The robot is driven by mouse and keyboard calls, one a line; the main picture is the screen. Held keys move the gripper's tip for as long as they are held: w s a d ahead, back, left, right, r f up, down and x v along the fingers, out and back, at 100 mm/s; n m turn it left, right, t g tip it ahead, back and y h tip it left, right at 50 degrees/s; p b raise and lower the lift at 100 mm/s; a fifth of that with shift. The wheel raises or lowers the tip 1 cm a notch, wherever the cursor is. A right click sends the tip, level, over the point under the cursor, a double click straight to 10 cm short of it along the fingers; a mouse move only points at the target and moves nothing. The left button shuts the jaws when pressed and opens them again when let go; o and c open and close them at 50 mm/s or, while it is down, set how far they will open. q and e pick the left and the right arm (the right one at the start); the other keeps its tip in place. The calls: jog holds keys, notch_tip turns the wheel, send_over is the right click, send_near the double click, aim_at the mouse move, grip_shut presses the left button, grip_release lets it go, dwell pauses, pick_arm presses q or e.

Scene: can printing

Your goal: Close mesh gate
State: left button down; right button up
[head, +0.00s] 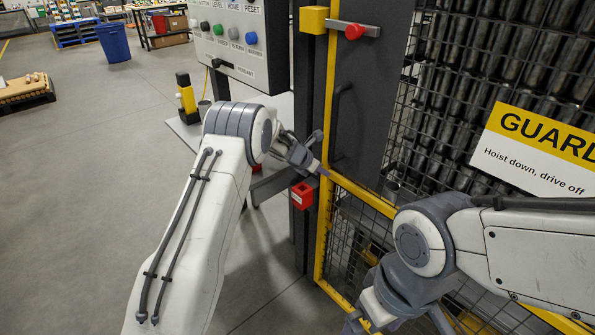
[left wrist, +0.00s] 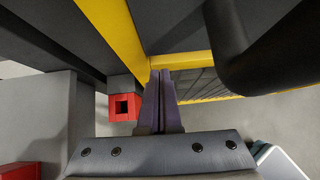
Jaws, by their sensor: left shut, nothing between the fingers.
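The mesh gate has a yellow frame (head: 326,205), dark wire mesh and a dark panel (head: 376,85) with a black handle (head: 337,120). A red-knobbed latch bar (head: 354,30) sits at its top. The gate's edge stands beside a dark post; I cannot tell whether it is fully shut. My left gripper (head: 322,169) is shut and empty, its tips at the yellow frame just below the handle. In the left wrist view its fingers (left wrist: 161,90) point at the frame's corner (left wrist: 150,62); contact is unclear. My right gripper is low at the front, its fingers partly cut off.
A control box with colored buttons (head: 235,36) stands left of the gate. A red square socket (head: 302,195) is on the post below my left gripper. A yellow-black bollard (head: 186,93) and blue bin (head: 113,42) stand farther back.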

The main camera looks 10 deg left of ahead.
pick_arm(q)
jog(key=s+a+f+b+v, duration=0.1)
jog(key=v, duration=1.2)
jog(key=s+d+r+n+t+y, duration=0.2)
jog(key=s+d+r+n, duration=0.1)
jog(key=d+r+n, duration=0.65)
jog(key=s+n+y+p, duration=0.1)
jog(key=s+n+y, duration=0.1)
jog(key=s+n, duration=0.6)
jog(key=s+f+n+g, duration=0.2)
jog(key=s+n+g, duration=0.2)
jog(key=s+n, duration=0.5)
jog(key=s+d+f+n+g+p, duration=0.1)
jog(key=s+n+g, duration=0.4)
jog(key=s, duration=1.9)
jog(key=f+n, duration=0.1)
jog(key=n, duration=0.4)
jog(key=shift+s+d, duration=0.15)
jog(key=shift+s, duration=0.15)
pick_arm(e)
jog(key=shift+s+a+r, duration=0.25)
jog(key=shift+s+a, duration=0.15)
jog(key=shift+s, duration=0.05)
